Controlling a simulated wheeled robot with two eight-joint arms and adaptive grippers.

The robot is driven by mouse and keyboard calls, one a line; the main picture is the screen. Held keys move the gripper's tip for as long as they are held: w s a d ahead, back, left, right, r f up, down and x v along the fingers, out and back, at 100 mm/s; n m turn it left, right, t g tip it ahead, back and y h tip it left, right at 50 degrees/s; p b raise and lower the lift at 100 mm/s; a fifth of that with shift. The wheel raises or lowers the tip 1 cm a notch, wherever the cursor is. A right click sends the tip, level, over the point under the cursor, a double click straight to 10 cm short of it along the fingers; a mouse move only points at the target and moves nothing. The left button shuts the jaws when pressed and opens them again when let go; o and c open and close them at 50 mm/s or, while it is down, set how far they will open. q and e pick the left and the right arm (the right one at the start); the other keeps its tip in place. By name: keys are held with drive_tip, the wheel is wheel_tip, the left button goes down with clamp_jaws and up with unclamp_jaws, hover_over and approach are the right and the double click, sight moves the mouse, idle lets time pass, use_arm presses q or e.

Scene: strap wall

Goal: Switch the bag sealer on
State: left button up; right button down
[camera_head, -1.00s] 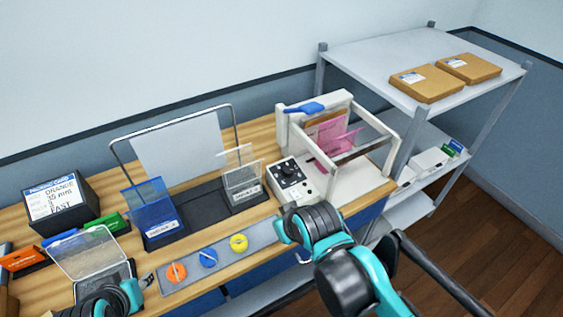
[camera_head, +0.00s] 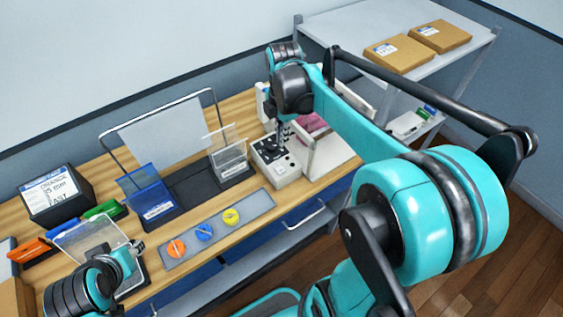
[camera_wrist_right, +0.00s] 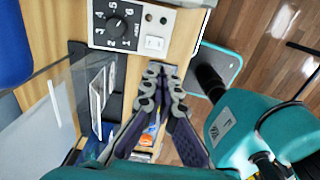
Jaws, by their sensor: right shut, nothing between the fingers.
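The bag sealer (camera_head: 288,174) is a white machine at the right end of the wooden bench. Its control panel has a black numbered dial (camera_wrist_right: 118,22) and a white rocker switch (camera_wrist_right: 153,43), both clear in the right wrist view. My right gripper (camera_head: 284,143) points down over the panel; my arm hides much of the sealer behind it. In the right wrist view the gripper (camera_wrist_right: 163,70) is shut and empty, its tips just below the switch in the picture. I cannot tell whether they touch the panel. My left gripper (camera_head: 127,258) is at the lower left; its fingers are unclear.
A strip with orange, blue and yellow discs (camera_head: 204,232) lies along the bench front. A blue holder (camera_head: 150,197) and a clear-fronted holder (camera_head: 230,160) stand left of the sealer. A clear lid (camera_head: 90,240) is by my left gripper. A shelf with boxes (camera_head: 395,52) stands right.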

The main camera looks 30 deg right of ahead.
sight(281, 171)
drive_tip(key=shift+f, duration=0.1)
drive_tip(key=f+b, duration=0.2)
drive_tip(key=f, duration=0.5)
drive_tip(key=f+b, duration=0.2)
drive_tip(key=f, duration=0.5)
drive_tip(key=shift+w, duration=0.2)
drive_tip(key=shift+s+f+b, duration=0.15)
drive_tip(key=shift+f+b, duration=0.25)
drive_tip(key=shift+f, duration=0.05)
drive_tip(key=shift+r, duration=0.15)
